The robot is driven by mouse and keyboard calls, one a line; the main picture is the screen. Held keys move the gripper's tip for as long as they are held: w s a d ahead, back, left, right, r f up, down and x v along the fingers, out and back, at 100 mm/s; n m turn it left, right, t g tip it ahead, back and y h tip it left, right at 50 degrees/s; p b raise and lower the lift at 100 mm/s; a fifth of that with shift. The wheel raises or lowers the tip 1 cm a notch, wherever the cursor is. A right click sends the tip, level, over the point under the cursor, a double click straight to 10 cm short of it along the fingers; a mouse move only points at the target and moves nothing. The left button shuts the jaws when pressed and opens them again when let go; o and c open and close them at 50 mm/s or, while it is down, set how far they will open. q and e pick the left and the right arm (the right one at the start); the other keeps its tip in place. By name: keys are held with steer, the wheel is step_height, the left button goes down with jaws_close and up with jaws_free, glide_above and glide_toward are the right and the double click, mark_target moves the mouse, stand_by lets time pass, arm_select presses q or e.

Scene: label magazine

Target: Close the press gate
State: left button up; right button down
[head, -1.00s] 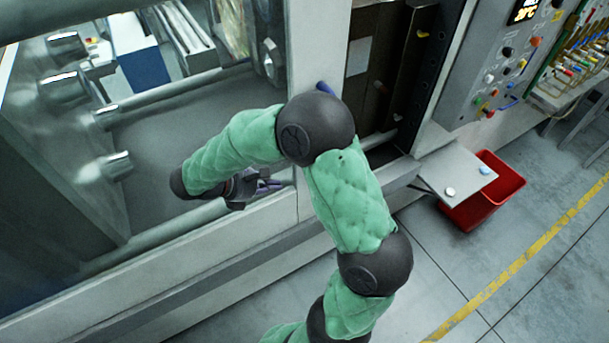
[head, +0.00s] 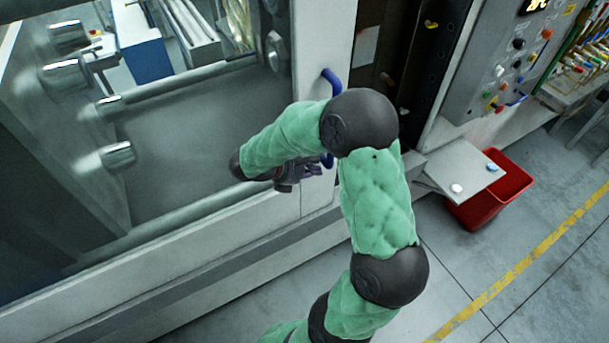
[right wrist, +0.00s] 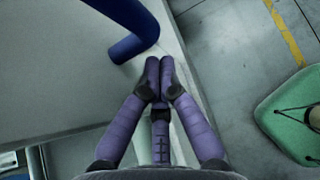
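The press gate (head: 318,50) is a pale frame around a large window, with a dark opening (head: 385,45) to the right of it. Its blue handle (head: 331,78) shows at its upper bend and a lower end, with the middle hidden behind my right arm. My right gripper (head: 308,170) is beside the lower end of the handle. In the right wrist view its purple fingers (right wrist: 160,68) are together with nothing between them. The blue handle (right wrist: 136,45) is just to the left of the fingertips there, and I cannot tell whether they touch. My left gripper is not in view.
A control panel (head: 510,60) stands right of the opening. Below it, a small grey shelf (head: 455,165) holds small pieces above a red bin (head: 490,205). The floor (head: 540,240) to the right is clear, with a yellow line.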

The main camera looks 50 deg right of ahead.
steer(key=shift+d, duration=0.15)
steer(key=s+d+p, duration=0.2)
steer(key=s+d, duration=0.4)
steer(key=d, duration=0.9)
steer(key=s+d+p, duration=0.2)
steer(key=s+d, duration=0.4)
steer(key=d, duration=0.9)
steer(key=s+d+p, duration=0.2)
steer(key=s+d, duration=0.5)
steer(key=d, duration=0.9)
steer(key=shift+s+r, duration=0.1)
